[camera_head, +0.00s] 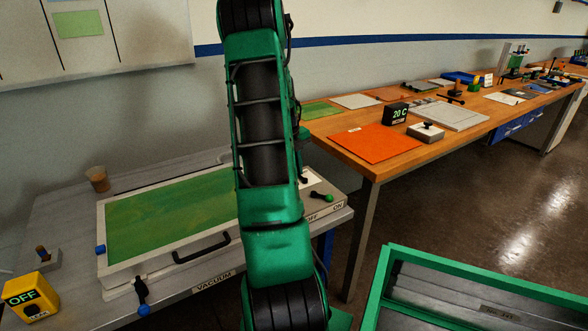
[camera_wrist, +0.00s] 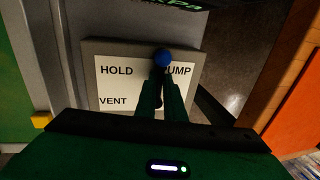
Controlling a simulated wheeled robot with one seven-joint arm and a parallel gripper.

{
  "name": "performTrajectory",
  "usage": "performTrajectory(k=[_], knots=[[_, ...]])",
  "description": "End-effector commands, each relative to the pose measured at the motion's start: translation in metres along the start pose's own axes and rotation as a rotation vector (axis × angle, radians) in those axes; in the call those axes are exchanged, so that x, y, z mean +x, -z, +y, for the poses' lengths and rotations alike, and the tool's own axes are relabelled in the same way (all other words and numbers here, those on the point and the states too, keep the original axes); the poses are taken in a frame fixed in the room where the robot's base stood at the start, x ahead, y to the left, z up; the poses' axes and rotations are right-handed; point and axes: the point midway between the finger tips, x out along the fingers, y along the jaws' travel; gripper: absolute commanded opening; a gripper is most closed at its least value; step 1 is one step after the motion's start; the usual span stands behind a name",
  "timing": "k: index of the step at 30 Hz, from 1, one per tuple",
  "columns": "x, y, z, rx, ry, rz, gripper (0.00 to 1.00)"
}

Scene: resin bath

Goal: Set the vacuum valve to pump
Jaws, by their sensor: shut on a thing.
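The vacuum valve's label plate (camera_wrist: 117,84) shows in the wrist view, white with a grey border, reading HOLD at upper left, VENT at lower left and PUMP at upper right. A blue ball knob (camera_wrist: 162,57) tips the valve's lever and covers the first letter of PUMP. My gripper (camera_wrist: 162,88) is shut on the lever just below the knob; its green fingers hide most of the lever and the plate's lower right. In the head view my arm fills the middle, and neither my gripper nor the valve can be made out.
A grey bench at left carries a framed green panel (camera_head: 165,220) with a black handle (camera_head: 202,248), a yellow OFF box (camera_head: 30,296) and a brown cup (camera_head: 98,179). A wooden table with an orange mat (camera_head: 373,145) stands at right. A green-rimmed bin (camera_head: 480,285) is at lower right.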

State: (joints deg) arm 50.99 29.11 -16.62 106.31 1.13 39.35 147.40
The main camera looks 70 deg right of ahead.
Motion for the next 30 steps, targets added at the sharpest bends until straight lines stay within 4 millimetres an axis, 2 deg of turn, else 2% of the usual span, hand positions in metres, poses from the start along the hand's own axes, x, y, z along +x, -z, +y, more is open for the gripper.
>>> performTrajectory(k=[4, 6, 7, 16, 19, 23, 30], knots=[[-0.003, -0.002, -0.004, 0.004, 0.006, -0.008, 0.0], [-0.003, -0.002, -0.004, 0.004, 0.006, -0.008, 0.21], [-0.003, -0.002, -0.004, 0.004, 0.006, -0.007, 0.28], [-0.002, 0.0, -0.002, 0.002, 0.002, -0.003, 0.28], [-0.007, 0.0, -0.002, 0.002, 0.002, -0.003, 0.28], [-0.024, -0.001, -0.002, 0.001, 0.003, -0.005, 0.28], [-0.07, -0.001, -0.002, 0.002, 0.004, -0.007, 0.28]])
